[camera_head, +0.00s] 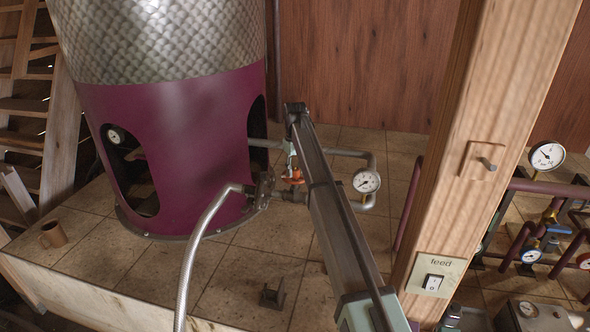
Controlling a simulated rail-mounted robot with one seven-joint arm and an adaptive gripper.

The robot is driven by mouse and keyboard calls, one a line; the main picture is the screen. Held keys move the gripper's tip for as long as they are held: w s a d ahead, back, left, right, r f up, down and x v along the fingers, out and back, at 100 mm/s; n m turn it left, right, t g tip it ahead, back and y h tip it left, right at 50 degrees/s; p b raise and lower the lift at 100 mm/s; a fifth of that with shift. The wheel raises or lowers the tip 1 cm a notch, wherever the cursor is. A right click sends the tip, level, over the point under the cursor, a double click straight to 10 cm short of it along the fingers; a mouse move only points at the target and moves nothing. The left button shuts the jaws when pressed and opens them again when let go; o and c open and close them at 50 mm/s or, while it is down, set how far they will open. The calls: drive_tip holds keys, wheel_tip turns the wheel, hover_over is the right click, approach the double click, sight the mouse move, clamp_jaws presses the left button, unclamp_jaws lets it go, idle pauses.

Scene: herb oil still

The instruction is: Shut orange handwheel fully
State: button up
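An orange handwheel (292,179) sits low on the pipework just right of the purple still body (180,150). It is small here, and my arm hides its right part. My arm crosses the picture from the bottom right up past the handwheel. The dark far end of the arm, where my gripper (297,110) seems to be, lies above the handwheel in the picture. The fingers cannot be made out, and I cannot tell whether anything touches the wheel. A round white gauge (366,180) stands on the pipe to the right of my arm.
A grey hose (200,232) rises to a dark fitting (265,188) left of the handwheel. A wooden post (480,140) with a feed switch (433,283) stands right of my arm. More pipes and gauges (547,156) lie beyond it. A brown mug (53,235) stands far left.

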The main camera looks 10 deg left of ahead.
drive_tip(key=shift+m, duration=0.3)
drive_tip(key=m+b, duration=0.2)
drive_tip(key=m, duration=0.3)
drive_tip(key=shift+f, duration=0.1)
drive_tip(key=m+b, duration=0.1)
drive_tip(key=m, duration=0.5)
drive_tip(key=shift+m, duration=0.3)
drive_tip(key=m+b, duration=0.1)
drive_tip(key=m, duration=0.5)
drive_tip(key=m+b, duration=0.1)
drive_tip(key=m, duration=0.5)
idle(0.3)
drive_tip(key=o, duration=1.2)
drive_tip(key=shift+c, duration=0.2)
